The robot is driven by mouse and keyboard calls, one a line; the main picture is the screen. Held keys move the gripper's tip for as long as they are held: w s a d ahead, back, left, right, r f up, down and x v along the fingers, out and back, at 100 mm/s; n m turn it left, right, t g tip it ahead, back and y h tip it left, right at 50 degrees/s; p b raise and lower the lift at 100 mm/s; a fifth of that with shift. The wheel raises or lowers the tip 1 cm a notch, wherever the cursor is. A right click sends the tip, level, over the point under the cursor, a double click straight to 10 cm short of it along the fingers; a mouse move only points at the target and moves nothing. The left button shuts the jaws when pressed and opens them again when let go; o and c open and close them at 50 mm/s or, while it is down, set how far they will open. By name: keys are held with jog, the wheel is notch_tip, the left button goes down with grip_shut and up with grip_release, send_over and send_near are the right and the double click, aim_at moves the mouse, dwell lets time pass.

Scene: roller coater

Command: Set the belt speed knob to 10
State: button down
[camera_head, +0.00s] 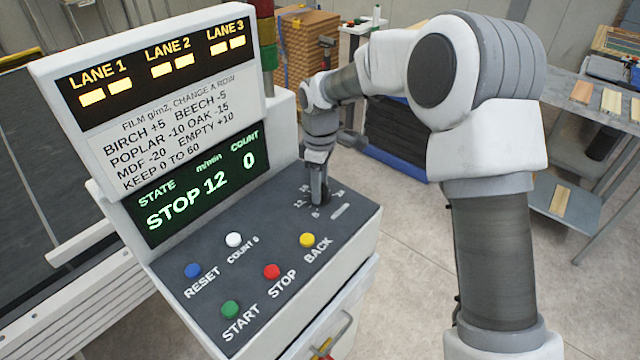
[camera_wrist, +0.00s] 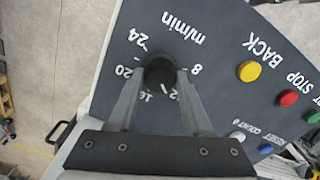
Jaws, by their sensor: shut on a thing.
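The belt speed knob (camera_wrist: 159,72) is a dark round knob on the grey control panel, with a printed scale around it; 8, 16, 20 and 24 are readable and "m/min" is printed beside it. My gripper (camera_wrist: 160,80) is shut on the knob, one finger on each side. In the head view my gripper (camera_head: 318,195) reaches down onto the panel's right part and hides most of the knob. The knob's pointer is not visible. The green display (camera_head: 195,190) reads STOP, 12 m/min and COUNT 0.
Beside the knob are the yellow BACK button (camera_head: 307,240), red STOP button (camera_head: 271,271), green START button (camera_head: 230,309), white COUNT 0 button (camera_head: 234,239) and blue RESET button (camera_head: 193,270). A lane sign (camera_head: 155,70) stands behind the panel. Open floor lies to the right.

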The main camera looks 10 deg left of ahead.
jog(key=n+p, duration=0.1)
jog(key=n, duration=0.3)
jog(key=shift+r, duration=0.1)
jog(key=shift+n+p, duration=0.3)
jog(key=shift+n, duration=1.3)
jog(key=shift+c, duration=1.7)
grip_release()
notch_tip(320, 180, up, 17)
jog(key=shift+r, duration=0.15)
